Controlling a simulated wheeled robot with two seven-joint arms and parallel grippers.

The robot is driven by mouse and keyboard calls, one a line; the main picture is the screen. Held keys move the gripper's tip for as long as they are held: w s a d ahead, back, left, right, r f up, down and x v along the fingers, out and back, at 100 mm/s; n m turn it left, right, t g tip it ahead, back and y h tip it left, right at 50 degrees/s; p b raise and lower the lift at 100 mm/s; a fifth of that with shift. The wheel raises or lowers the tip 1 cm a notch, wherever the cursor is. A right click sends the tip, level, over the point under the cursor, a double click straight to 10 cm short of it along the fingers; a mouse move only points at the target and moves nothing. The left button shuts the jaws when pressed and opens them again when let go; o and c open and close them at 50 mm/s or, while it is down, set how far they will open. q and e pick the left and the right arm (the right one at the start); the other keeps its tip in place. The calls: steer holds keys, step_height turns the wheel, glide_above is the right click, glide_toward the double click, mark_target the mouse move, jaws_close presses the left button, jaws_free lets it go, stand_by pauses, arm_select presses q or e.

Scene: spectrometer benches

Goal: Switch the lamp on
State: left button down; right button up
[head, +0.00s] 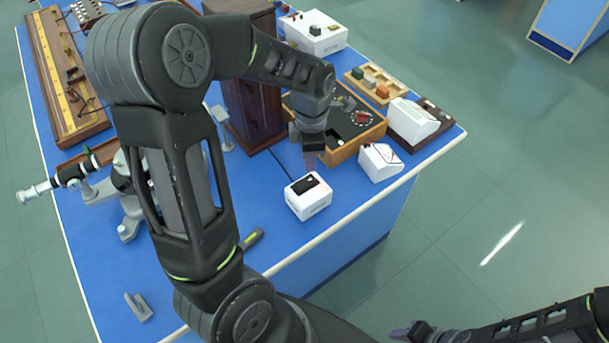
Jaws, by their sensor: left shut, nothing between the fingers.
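A small white box (308,203) with a black panel or switch on its top stands near the bench's right edge. I cannot tell whether this is the lamp's switch box, or which way any switch is set. My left gripper (310,162) points down just behind and above this box, its fingers shut and empty; contact with the box is not clear. A tall dark brown wooden housing (250,108) stands behind my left forearm, partly hidden; no lit lamp shows. My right gripper (408,332) is low at the bottom edge, off the bench; its finger gap is unclear.
A wooden tray with dark inserts (345,150) and a white sloped meter box (380,162) stand close right of my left gripper. Another white box (315,35) is at the back. A metal telescope instrument (75,175) stands left.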

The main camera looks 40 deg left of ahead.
arm_select(q)
steer(key=shift+r+p, duration=0.7)
steer(key=shift+r, duration=0.65)
